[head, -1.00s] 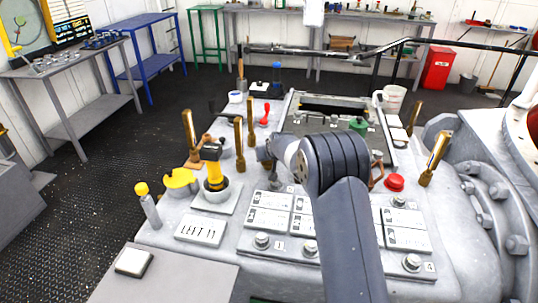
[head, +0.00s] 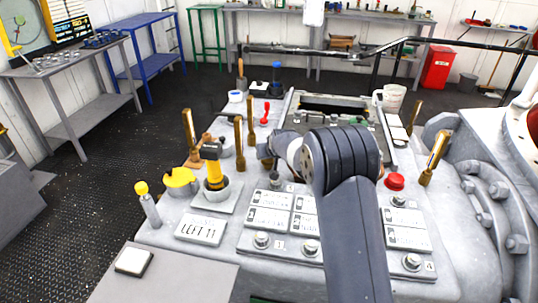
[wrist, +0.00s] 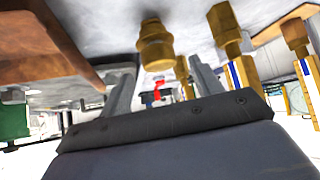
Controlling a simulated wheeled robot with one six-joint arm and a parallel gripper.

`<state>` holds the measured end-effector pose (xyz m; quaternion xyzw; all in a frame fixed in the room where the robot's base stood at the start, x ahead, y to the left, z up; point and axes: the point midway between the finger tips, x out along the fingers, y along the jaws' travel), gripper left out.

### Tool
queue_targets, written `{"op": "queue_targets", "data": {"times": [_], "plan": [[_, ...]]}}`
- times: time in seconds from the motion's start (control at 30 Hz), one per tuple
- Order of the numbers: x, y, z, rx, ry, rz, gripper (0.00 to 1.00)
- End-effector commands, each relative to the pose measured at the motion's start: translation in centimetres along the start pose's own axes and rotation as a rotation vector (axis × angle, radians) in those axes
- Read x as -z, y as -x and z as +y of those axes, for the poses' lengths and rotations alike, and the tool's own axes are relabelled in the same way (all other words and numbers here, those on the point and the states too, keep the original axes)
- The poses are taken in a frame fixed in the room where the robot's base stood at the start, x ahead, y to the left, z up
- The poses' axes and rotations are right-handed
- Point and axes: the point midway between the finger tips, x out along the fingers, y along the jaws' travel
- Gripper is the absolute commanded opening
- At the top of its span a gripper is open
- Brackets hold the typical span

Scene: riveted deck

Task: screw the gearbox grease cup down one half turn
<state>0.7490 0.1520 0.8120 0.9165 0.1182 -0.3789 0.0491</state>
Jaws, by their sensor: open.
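In the wrist view, which looks upside down, a small stepped brass fitting (wrist: 155,48) projects from the pale deck surface. It looks like the grease cup, though I see no label on it. My gripper (wrist: 163,85) is open, with a grey finger on each side below the fitting in the picture. The fitting lies between the fingers' lines, apart from them, and nothing is held. In the head view my arm covers most of the gripper, and I cannot make out the fitting there.
Brass levers (head: 239,131) stand on the panel close to my wrist; several show in the wrist view (wrist: 228,35). A brown block (wrist: 40,50) is close on the wrist view's left.

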Motion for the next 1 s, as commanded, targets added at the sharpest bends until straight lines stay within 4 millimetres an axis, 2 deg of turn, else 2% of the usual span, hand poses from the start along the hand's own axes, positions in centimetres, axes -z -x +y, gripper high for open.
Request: {"op": "queue_targets", "data": {"times": [0.1,0.3,0.5,0.7,1.0], "plan": [[0.1,2.3,0.0,0.0,0.0,0.002,0.61],[0.1,5.7,0.0,0.0,0.0,0.003,0.61],[0.1,7.8,0.0,0.0,0.0,0.002,0.61],[0.0,8.4,0.0,0.0,0.0,0.001,0.61],[0.0,8.4,0.0,0.0,0.0,0.0,0.61]]}}
